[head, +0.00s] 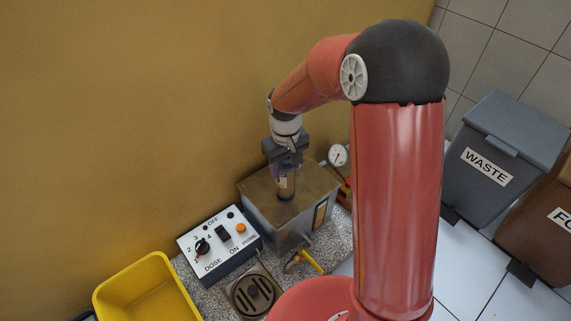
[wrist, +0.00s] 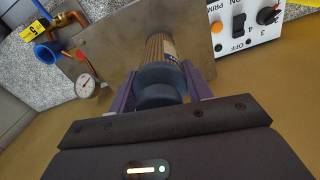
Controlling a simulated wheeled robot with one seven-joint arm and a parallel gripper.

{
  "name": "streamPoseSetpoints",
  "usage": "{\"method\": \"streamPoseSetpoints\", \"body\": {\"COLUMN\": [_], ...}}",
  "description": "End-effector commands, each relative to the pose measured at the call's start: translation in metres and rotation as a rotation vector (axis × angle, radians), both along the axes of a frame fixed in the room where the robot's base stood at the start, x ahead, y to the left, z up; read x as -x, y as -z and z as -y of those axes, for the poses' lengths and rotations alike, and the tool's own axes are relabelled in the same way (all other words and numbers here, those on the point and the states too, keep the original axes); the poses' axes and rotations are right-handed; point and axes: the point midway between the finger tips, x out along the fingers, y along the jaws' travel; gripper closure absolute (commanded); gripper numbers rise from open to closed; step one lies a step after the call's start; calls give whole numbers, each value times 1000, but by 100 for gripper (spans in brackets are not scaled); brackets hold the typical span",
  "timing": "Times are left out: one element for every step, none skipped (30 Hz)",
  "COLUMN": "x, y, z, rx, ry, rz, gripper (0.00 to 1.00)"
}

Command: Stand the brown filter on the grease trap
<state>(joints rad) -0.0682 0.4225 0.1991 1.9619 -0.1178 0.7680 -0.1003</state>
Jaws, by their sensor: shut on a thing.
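The brown filter (head: 284,187) is upright, with a ribbed brown body, a pale label and a dark cap. It also shows in the wrist view (wrist: 158,50), cap toward the camera. My gripper (head: 285,166) is shut on it near the cap, one purple finger on each side in the wrist view (wrist: 162,86). The grease trap (head: 310,204) is a grey metal box with a flat brownish top, against the wall. The filter's lower end is over this top, well inside its edges. I cannot tell whether it touches. The fingers hide part of the filter's side.
A dose control box (head: 218,246) stands left of the trap, and a round floor drain (head: 254,291) in front. A pressure gauge (head: 338,155) and a yellow-handled valve (head: 309,261) sit close by the trap. A yellow tub (head: 148,289) is at lower left, a grey waste bin (head: 503,145) at right.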

Motion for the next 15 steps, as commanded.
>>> {"method": "streamPoseSetpoints", "body": {"x": [0, 0, 0, 0, 0, 0, 0, 0, 0, 0, 0, 0, 0, 0, 0], "y": [0, 1, 3, 4, 3, 3, 3, 3, 3, 3, 3, 3, 3, 3, 3], "z": [0, 0, 0, 0, 0, 0, 0, 0, 0, 0, 0, 0, 0, 0, 0], "rx": [0, 0, 0, 0, 0, 0, 0, 0, 0, 0, 0, 0, 0, 0, 0], "ry": [0, 0, 0, 0, 0, 0, 0, 0, 0, 0, 0, 0, 0, 0, 0], "rz": [1, 1, 1, 1, 0, 0, 0, 0, 0, 0, 0, 0, 0, 0, 0], "gripper": [100, 100, 100, 100, 48, 43, 39, 35, 30, 29, 29, 29, 29, 29, 29]}}
